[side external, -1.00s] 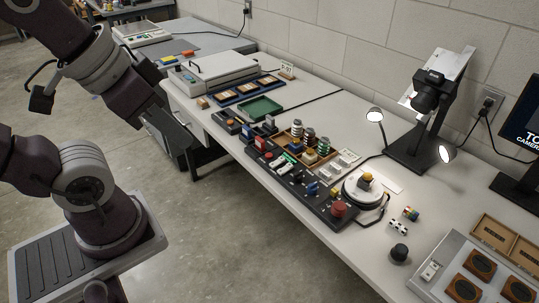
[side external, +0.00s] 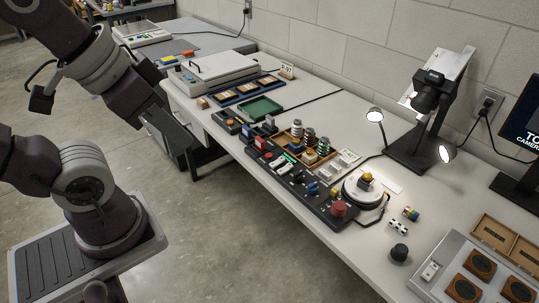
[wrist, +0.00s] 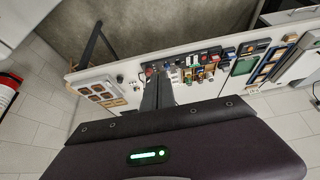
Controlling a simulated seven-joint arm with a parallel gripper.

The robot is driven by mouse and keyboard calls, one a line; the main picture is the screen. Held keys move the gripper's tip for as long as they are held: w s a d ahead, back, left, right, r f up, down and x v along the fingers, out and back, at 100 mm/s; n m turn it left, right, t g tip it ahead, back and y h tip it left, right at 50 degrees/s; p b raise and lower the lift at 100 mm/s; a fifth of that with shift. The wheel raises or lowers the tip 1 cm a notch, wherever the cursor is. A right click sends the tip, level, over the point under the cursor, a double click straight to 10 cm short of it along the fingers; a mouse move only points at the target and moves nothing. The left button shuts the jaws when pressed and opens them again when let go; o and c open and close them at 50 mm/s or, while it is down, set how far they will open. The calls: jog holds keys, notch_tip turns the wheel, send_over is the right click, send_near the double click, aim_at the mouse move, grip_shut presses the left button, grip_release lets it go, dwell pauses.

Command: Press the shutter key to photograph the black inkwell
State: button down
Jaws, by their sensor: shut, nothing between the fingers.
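A long black control panel (side external: 292,178) with several coloured keys, switches and a red mushroom button (side external: 338,209) runs along the front of the bench. Which key is the shutter key cannot be read. A small dark rounded object (side external: 399,252), possibly the black inkwell, stands on the bench right of the panel. A white turntable (side external: 352,193) beside the panel carries a small yellow-topped object (side external: 367,178). My gripper (wrist: 158,78) is shut and empty in the wrist view. In the side view it hangs over the floor in front of the bench, well away from the panel.
A camera (side external: 433,80) on a copy stand and two lit lamps (side external: 375,115) (side external: 447,152) stand behind the panel. A green tray (side external: 260,108) lies farther left. A grey tray with brown blocks (side external: 430,285) is at the right. A monitor (side external: 523,125) stands at the right edge.

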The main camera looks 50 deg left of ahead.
jog(key=m+t+y, duration=0.1)
jog(key=m+t, duration=0.3)
jog(key=m, duration=0.4)
send_over(267, 156)
notch_tip(267, 156, down, 23)
jog(key=shift+f, duration=0.25)
jog(key=shift+f, duration=4.35)
